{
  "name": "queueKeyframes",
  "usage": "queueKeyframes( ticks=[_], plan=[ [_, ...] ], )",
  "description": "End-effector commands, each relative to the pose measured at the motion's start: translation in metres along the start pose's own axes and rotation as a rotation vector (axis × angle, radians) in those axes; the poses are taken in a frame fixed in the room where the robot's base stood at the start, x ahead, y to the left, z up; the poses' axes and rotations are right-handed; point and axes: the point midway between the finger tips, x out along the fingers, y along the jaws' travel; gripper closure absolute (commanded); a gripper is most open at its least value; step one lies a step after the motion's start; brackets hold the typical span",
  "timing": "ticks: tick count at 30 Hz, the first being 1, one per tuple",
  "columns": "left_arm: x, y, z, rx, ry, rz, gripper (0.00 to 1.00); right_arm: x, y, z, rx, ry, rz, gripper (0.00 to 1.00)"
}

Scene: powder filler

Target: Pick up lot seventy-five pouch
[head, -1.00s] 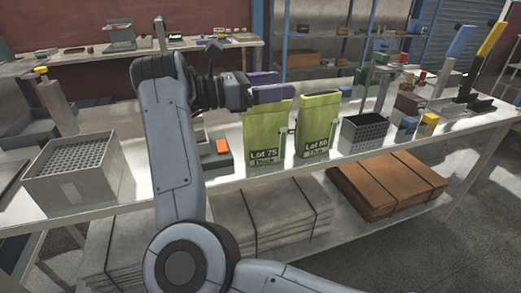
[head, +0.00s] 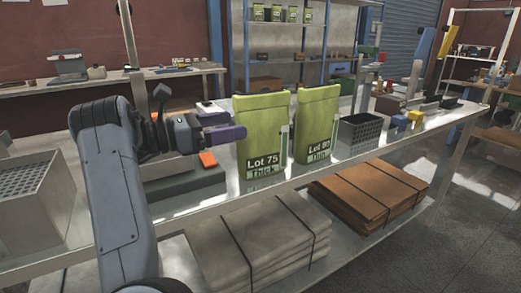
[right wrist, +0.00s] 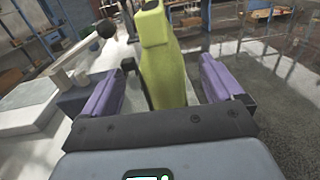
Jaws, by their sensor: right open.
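The lot 75 pouch (head: 262,135) is a green upright bag with a dark label reading "Lot 75 Thick", on the bench at the middle of the head view. A matching pouch labelled Lot 80 (head: 316,122) stands just to its right. My right gripper (head: 238,134) has purple fingers, at the left edge of the lot 75 pouch at mid height. In the right wrist view the fingers (right wrist: 160,72) are spread wide, with a green pouch (right wrist: 165,70) seen edge-on ahead between them. It is not gripped. My left gripper is not in view.
Another perforated container (head: 30,200) is at far left.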

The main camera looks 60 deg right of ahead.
Motion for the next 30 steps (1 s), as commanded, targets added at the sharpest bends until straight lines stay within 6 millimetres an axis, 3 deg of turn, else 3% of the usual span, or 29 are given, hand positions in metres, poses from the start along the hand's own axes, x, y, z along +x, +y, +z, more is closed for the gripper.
queueKeyframes(
  ticks=[1, 4, 6, 12, 25, 30],
  plan=[
    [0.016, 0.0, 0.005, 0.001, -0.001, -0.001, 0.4, 0.0, 0.0, -0.021, 0.0, -0.001, -0.001, 0.06],
    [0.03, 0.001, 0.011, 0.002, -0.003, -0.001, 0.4, 0.0, 0.0, -0.043, 0.001, -0.001, 0.001, 0.06],
    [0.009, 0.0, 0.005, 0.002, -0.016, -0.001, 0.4, 0.005, 0.0, -0.027, 0.001, -0.001, -0.007, 0.06],
    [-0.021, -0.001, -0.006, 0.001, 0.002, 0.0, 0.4, 0.017, 0.001, -0.03, -0.002, -0.001, -0.008, 0.06],
    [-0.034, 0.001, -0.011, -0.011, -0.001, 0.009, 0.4, 0.027, 0.0, -0.033, 0.0, 0.0, 0.0, 0.06],
    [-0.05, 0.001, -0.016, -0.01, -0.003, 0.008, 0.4, 0.04, 0.0, -0.03, -0.001, -0.001, -0.003, 0.06]
  ],
)
